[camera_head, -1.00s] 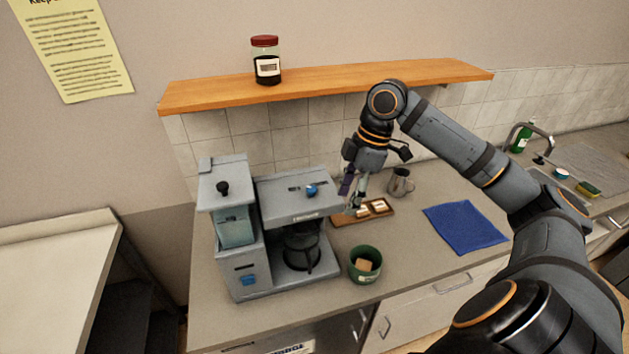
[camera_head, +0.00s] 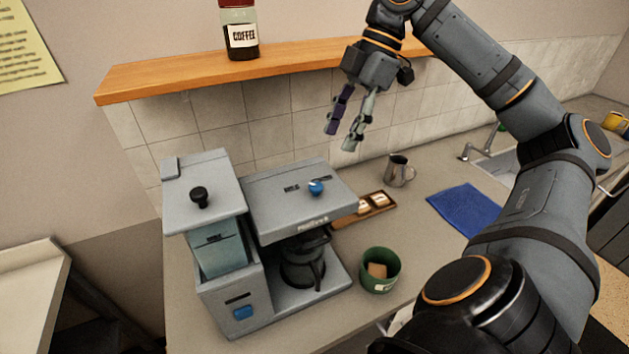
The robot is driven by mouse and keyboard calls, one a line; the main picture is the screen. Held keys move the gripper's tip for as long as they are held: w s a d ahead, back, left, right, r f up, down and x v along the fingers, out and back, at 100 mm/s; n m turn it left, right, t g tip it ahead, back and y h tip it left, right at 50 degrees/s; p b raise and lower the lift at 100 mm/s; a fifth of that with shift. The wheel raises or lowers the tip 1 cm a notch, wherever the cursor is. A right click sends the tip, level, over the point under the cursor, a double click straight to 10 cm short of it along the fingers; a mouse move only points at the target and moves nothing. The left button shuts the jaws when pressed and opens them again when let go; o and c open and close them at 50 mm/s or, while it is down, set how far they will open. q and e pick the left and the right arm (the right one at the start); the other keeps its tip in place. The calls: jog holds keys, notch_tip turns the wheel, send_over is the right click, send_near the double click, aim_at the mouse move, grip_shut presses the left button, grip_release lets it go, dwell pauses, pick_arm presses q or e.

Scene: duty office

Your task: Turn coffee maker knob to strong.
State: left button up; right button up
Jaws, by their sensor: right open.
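The grey coffee maker (camera_head: 290,207) stands on the counter with a dark carafe (camera_head: 303,262) under its brew head. A blue knob (camera_head: 316,188) sits on the top of the brew head, next to small dark markings too small to read. A black knob (camera_head: 199,196) is on the lid over the water tank (camera_head: 217,250). A blue switch (camera_head: 243,312) is low on the front. My right gripper (camera_head: 341,140) is open and empty, pointing down, above and behind the blue knob, apart from the machine. My left gripper is out of view.
A wooden shelf (camera_head: 180,73) with a coffee jar (camera_head: 240,32) runs along the wall near my gripper. A green pot (camera_head: 380,271), a wooden tray (camera_head: 378,211), a metal pitcher (camera_head: 398,170) and a blue cloth (camera_head: 465,209) lie right of the machine.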

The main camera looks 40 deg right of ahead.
jog(key=b, duration=0.4)
send_over(316, 185)
jog(key=s+d, duration=0.1)
jog(key=d, duration=0.2)
jog(key=f, duration=0.6)
jog(key=shift+a+f, duration=0.1)
jog(key=shift+a, duration=0.1)
jog(key=b+x, duration=0.1)
jog(key=x, duration=0.2)
jog(key=shift+w+a+f+b, duration=0.2)
jog(key=shift+w+f+b, duration=0.05)
jog(key=shift+b, duration=0.1)
jog(key=shift+a+f, duration=0.1)
jog(key=shift+f, duration=0.1)
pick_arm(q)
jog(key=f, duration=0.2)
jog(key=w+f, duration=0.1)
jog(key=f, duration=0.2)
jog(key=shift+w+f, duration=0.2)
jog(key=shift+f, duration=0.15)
pick_arm(e)
jog(key=shift+s, duration=0.1)
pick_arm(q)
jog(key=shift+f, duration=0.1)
pick_arm(e)
grip_shut()
